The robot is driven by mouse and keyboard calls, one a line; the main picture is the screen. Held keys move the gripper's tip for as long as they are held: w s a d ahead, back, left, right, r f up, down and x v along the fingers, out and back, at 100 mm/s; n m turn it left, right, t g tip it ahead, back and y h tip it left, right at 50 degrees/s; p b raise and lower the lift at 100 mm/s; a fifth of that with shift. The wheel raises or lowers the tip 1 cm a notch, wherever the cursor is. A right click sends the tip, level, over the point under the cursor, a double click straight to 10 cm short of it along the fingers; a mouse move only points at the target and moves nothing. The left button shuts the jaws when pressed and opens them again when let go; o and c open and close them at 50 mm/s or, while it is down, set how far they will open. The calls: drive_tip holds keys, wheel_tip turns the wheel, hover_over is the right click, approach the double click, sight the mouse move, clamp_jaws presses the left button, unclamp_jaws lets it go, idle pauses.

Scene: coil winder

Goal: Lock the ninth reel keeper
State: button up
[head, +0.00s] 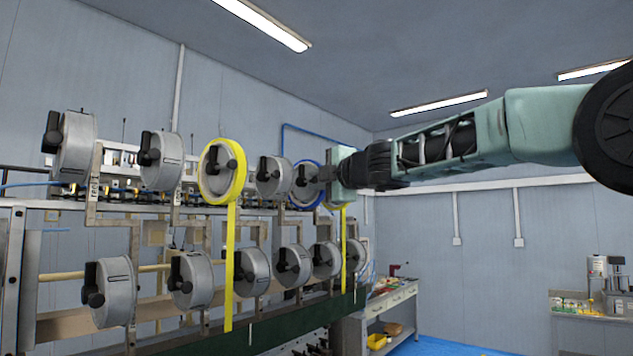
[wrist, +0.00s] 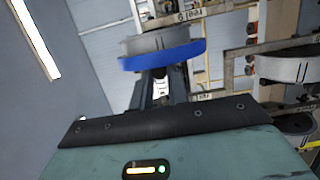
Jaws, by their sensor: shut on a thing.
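A grey reel with a blue rim (head: 305,187) is in the upper row of the winder, near the right end. It also shows in the wrist view (wrist: 165,55). My gripper (head: 318,173) reaches it from the right and is shut on the dark keeper (head: 300,176) at the reel's hub. In the wrist view my two dark fingers (wrist: 160,86) point at the reel's centre, and the reel's rim partly hides their tips. The keeper's exact angle is hard to tell.
More grey reels with black keepers stand in an upper row (head: 273,176) and a lower row (head: 251,271). One upper reel has a yellow rim (head: 222,170) and a yellow strip hanging down. A bench (head: 385,300) stands beyond the rack. Blue floor at the right is clear.

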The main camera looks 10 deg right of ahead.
drive_tip(key=shift+s+d, duration=0.25)
drive_tip(key=shift+s, duration=0.1)
drive_tip(key=shift+s+d, duration=0.4)
drive_tip(key=shift+s, duration=0.2)
drive_tip(key=o, duration=0.6)
drive_tip(key=shift+c, duration=0.2)
drive_tip(key=b+v, duration=0.1)
drive_tip(key=v, duration=0.6)
drive_tip(key=shift+s, duration=0.25)
idle(0.6)
